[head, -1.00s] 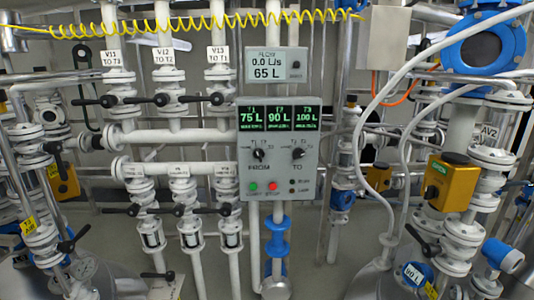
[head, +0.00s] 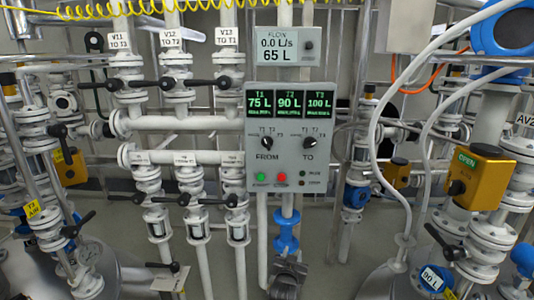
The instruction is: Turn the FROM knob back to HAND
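The FROM knob (head: 267,143) is a small black knob on the left of the grey control panel (head: 290,165). Its pointer is too small to read surely; it seems to tilt up and left. The similar TO knob (head: 310,143) is to its right. Tank labels stand above both knobs; a HAND label is not legible. My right gripper is not in view.
Green (head: 261,177) and red (head: 282,177) buttons sit below the knobs. The tank display (head: 290,103) reads 75, 90 and 100 L; the flow display (head: 284,45) reads 0.0 L/s and 65 L. Black-handled valves (head: 178,83) stand left; a white hose (head: 385,110) hangs right.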

